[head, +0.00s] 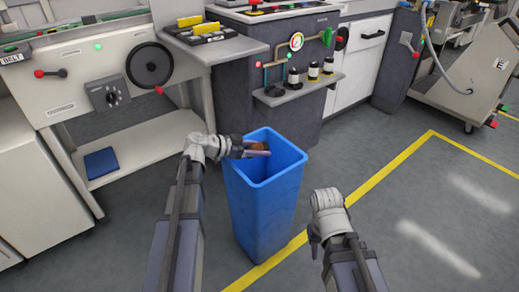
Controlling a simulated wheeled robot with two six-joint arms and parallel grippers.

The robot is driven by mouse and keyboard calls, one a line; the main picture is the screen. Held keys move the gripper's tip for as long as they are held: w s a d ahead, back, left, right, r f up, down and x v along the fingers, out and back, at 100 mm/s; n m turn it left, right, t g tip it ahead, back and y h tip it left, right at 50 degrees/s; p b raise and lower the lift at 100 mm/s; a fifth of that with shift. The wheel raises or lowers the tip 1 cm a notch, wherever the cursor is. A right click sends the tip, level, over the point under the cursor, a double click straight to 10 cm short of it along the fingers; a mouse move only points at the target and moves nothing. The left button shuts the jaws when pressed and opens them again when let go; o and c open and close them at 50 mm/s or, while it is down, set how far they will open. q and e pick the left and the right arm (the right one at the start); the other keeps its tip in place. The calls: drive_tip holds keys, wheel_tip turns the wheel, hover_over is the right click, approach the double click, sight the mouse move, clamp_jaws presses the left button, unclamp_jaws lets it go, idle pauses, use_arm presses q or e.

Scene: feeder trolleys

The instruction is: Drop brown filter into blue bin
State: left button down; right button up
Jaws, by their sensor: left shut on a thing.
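The blue bin (262,205) stands upright on the floor in the middle of the head view, its open top facing up. My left gripper (258,150) reaches in from the left over the bin's rim and is shut on the brown filter (259,146). The filter is small and brown, held above the bin's opening near its back left side; the fingers hide part of it. My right gripper (318,245) is to the right of the bin, apart from it and pointing down; its fingers cannot be made out clearly.
A grey machine (255,90) with a small shelf (298,90) of bottles stands behind the bin. A pale workbench (85,75) with a lower shelf holding a blue book-like object (101,162) is at the left. A trolley (465,85) is at the back right. Floor at the right is clear.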

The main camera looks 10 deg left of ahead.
sight(246, 148)
use_arm(q)
drive_tip(key=shift+c, duration=0.9)
unclamp_jaws()
drive_tip(key=shift+a+r, duration=0.1)
drive_tip(key=p+v, duration=0.2)
drive_tip(key=v, duration=0.4)
drive_tip(key=shift+s+p, duration=0.1)
drive_tip(key=shift+p, duration=0.2)
drive_tip(key=shift+v, duration=0.75)
